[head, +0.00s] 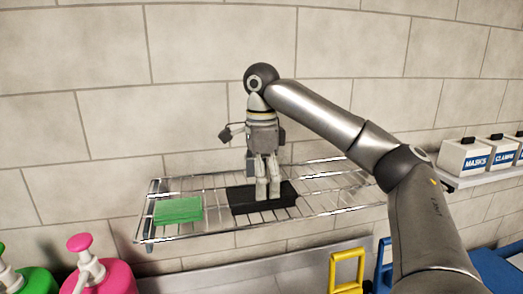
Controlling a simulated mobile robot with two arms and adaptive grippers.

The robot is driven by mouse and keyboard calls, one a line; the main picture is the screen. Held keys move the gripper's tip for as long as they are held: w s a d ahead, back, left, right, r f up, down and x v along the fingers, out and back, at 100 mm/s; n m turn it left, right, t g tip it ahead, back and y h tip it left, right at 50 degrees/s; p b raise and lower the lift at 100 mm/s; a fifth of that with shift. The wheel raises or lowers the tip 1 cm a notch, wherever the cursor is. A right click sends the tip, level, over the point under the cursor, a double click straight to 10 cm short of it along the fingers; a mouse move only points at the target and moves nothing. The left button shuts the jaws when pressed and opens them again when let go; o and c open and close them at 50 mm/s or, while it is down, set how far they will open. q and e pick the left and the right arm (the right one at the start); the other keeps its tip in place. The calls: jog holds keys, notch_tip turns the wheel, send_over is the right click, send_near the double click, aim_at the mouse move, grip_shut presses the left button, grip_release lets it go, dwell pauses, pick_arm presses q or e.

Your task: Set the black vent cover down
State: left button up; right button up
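The black vent cover (241,202) is a flat dark plate at the middle of the wire shelf (150,212), level and seemingly resting on the wires. My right gripper (268,196) points straight down over it, with its arm coming in from the right. My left gripper is not in view.
A green pad (178,210) lies on the shelf's left part. The shelf's right part is bare. A tiled wall stands close behind. Labelled bins (466,156) stand at the right; pink (103,274) and green (32,279) pump bottles and a yellow handle (346,268) are below.

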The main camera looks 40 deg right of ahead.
notch_tip(320, 180, up, 9)
dwell(0.7)
